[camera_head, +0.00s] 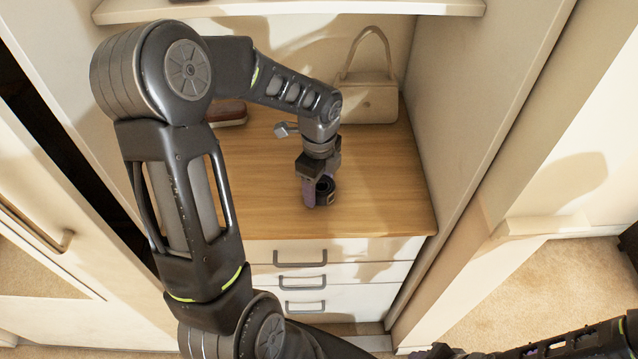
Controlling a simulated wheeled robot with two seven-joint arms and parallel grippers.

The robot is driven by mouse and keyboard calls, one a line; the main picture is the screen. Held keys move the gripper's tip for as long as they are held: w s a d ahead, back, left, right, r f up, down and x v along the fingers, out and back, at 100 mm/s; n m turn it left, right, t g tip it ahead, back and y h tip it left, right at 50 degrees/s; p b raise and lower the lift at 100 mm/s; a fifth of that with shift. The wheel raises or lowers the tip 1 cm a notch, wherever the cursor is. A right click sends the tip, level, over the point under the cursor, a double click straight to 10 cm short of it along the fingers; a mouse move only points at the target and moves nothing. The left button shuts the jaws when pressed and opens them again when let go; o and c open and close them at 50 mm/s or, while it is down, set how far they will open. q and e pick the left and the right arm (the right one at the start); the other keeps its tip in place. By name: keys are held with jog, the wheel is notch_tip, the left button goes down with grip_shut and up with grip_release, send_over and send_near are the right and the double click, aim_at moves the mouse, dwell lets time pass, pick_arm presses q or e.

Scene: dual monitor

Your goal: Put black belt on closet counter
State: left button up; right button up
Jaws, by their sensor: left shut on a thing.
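The black belt (325,187) is a small dark coil with a lighter buckle at its side. My left gripper (317,193) is shut on it, pointing down over the front middle of the wooden closet counter (385,200). The belt is at or just above the wood; I cannot tell whether it touches. The fingers hide part of the coil. My right arm shows only in part at the bottom right corner, and I cannot make out its fingertips.
A cream handbag (368,98) stands at the back right of the counter. A brown item (227,113) lies at the back left, partly behind my arm. Drawers (345,275) are below, a shelf (300,8) above, and side walls enclose the counter. The counter's right side is clear.

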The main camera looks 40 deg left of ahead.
aim_at(319, 185)
pick_arm(q)
jog(key=shift+f, duration=0.2)
jog(key=o, duration=1.5)
jog(key=shift+r, duration=0.1)
jog(key=shift+c, duration=0.2)
jog(key=shift+r, duration=0.1)
notch_tip(319, 185, up, 12)
